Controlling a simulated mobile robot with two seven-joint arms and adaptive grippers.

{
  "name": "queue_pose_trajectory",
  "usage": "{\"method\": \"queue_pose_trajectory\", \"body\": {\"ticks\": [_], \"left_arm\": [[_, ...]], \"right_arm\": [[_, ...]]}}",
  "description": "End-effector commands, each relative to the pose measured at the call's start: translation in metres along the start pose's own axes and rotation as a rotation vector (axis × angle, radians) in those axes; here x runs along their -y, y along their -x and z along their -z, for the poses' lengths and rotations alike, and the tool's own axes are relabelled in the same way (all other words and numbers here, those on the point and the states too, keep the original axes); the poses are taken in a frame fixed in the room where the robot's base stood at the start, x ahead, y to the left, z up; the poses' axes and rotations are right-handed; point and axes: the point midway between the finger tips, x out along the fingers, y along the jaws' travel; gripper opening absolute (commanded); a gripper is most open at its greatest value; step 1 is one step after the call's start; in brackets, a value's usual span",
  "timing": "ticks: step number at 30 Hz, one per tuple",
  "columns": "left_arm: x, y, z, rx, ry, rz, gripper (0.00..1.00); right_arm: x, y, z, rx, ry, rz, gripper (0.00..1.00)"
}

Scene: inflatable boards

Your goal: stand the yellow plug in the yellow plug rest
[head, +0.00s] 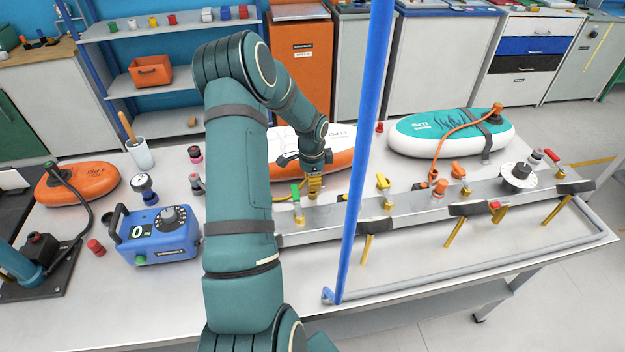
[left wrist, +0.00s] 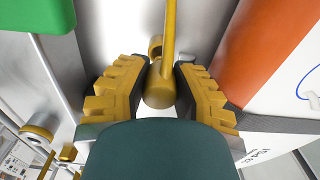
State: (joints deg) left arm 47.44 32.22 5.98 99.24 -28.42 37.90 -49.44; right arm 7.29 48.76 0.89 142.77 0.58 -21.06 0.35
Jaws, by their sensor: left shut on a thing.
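My left gripper (head: 314,187) is above the metal bench, beside the front edge of the orange-and-white board (head: 338,160). In the left wrist view its two ribbed yellow fingers (left wrist: 158,92) are closed on the yellow plug (left wrist: 159,88), a rounded yellow piece with a thin yellow stem or cord running up the picture. In the head view the plug is mostly hidden by the fingers. A small yellow ring (left wrist: 155,43) shows just behind the plug; I cannot tell whether it is the yellow plug rest. My right gripper is not in view.
A metal rail (head: 345,216) with several valves runs just in front; a green-handled valve (head: 296,192) stands close left of the gripper. A blue post (head: 364,150) rises to the right. A blue pump box (head: 158,235) and teal board (head: 450,135) also lie on the bench.

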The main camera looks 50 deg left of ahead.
Motion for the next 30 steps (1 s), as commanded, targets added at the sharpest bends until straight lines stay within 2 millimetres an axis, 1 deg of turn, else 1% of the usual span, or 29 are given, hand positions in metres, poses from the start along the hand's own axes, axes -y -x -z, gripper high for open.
{"method": "queue_pose_trajectory", "body": {"ticks": [30], "left_arm": [[0.0, -0.023, 0.0, 0.0, 0.0, 0.0, 0.0]], "right_arm": [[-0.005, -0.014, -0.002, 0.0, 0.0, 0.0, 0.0]]}}
